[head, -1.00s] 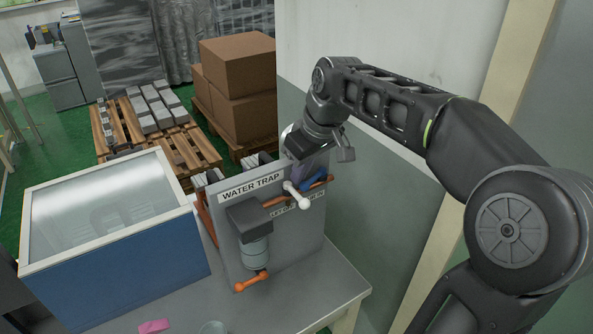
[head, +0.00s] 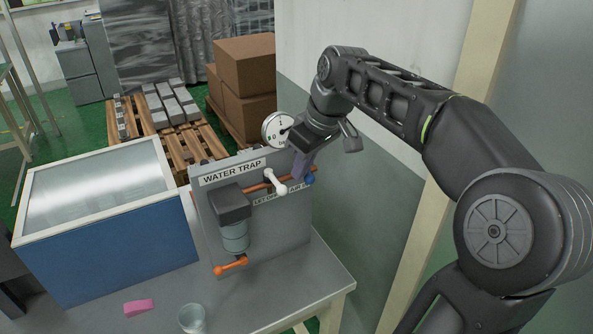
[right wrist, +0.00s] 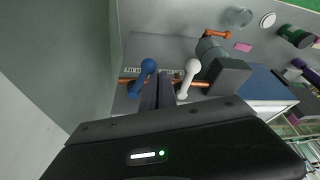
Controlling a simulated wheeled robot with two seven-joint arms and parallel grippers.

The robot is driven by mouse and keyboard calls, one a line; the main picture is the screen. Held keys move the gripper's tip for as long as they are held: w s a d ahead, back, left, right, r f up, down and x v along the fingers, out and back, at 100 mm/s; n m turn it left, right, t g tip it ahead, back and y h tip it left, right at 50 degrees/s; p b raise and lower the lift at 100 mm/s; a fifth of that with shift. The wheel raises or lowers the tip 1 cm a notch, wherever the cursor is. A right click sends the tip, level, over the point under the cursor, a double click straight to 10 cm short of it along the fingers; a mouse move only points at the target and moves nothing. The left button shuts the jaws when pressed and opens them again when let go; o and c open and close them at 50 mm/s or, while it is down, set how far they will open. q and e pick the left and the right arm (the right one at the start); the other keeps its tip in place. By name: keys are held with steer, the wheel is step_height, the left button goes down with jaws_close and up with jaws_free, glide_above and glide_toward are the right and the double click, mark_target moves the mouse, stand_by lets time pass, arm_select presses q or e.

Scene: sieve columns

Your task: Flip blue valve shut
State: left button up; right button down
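The water trap panel (head: 284,234) stands upright on the table, with a copper pipe (head: 257,187) across it. The blue valve handle (head: 309,180) is at the pipe's right end, partly hidden behind my right gripper (head: 301,170). In the right wrist view the blue handle (right wrist: 148,67) lies across the pipe, its knob away from my wrist. The fingers of my right gripper (right wrist: 157,95) are together, right beside the blue handle, with nothing seen between them. Whether they touch it, I cannot tell. The white handle (right wrist: 190,72) is on their other side, also across the pipe. My left gripper is out of view.
An orange handle (head: 230,266) sits low on the panel under a grey filter unit (head: 235,233). A round gauge (head: 277,129) is by my right wrist. A blue box with a clear top (head: 110,258) stands left. A pink block (head: 139,307) and a cup (head: 192,318) are in front.

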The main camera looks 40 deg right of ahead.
steer(key=shift+s+d+f, duration=0.1)
steer(key=shift+s+d, duration=0.15)
steer(key=shift+d, duration=0.1)
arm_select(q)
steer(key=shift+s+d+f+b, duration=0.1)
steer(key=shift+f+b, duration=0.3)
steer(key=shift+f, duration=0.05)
arm_select(e)
steer(key=shift+s+d, duration=0.4)
steer(key=shift+d, duration=0.25)
steer(key=shift+d+f, duration=0.1)
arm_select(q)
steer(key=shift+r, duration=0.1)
